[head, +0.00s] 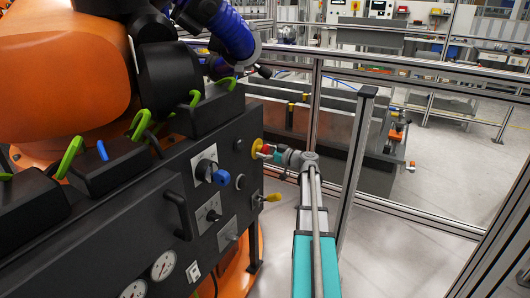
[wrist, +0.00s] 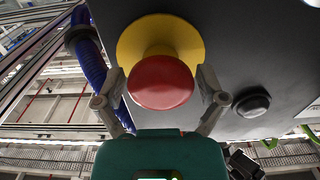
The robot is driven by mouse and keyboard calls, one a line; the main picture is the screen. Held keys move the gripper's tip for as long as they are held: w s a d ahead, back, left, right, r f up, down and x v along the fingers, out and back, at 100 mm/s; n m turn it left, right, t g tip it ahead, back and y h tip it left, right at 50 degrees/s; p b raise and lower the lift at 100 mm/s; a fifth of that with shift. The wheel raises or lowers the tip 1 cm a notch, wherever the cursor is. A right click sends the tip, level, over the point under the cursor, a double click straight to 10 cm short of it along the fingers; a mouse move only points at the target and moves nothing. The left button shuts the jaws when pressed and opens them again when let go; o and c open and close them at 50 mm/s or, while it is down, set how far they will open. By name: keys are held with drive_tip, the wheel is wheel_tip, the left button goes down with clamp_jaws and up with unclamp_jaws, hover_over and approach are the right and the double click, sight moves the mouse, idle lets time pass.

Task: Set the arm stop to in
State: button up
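The arm stop looks to be the red mushroom button (wrist: 160,84) on a round yellow plate (wrist: 185,35), on the dark panel. In the head view its yellow plate (head: 256,147) sits near the panel's right end. The red head stands out from the plate; I cannot tell whether it is in or out. My gripper (head: 271,153) is right in front of it. In the wrist view my gripper (wrist: 161,78) is open, one finger on each side of the red head, with small gaps. My gripper partly hides the button in the head view.
The dark panel (head: 228,150) also carries a blue knob (head: 220,177), a yellow lever (head: 272,198), a black handle (head: 178,215) and gauges (head: 163,265). A black round button (wrist: 252,102) is close to my right finger. A metal fence post (head: 355,165) stands right of my arm.

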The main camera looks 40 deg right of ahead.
drive_tip(key=shift+s+d, duration=0.1)
drive_tip(key=shift+s, duration=0.1)
idle(0.3)
drive_tip(key=v, duration=1.1)
drive_tip(key=shift+s+d, duration=0.15)
drive_tip(key=shift+s, duration=0.15)
drive_tip(key=shift+f, duration=0.1)
idle(0.3)
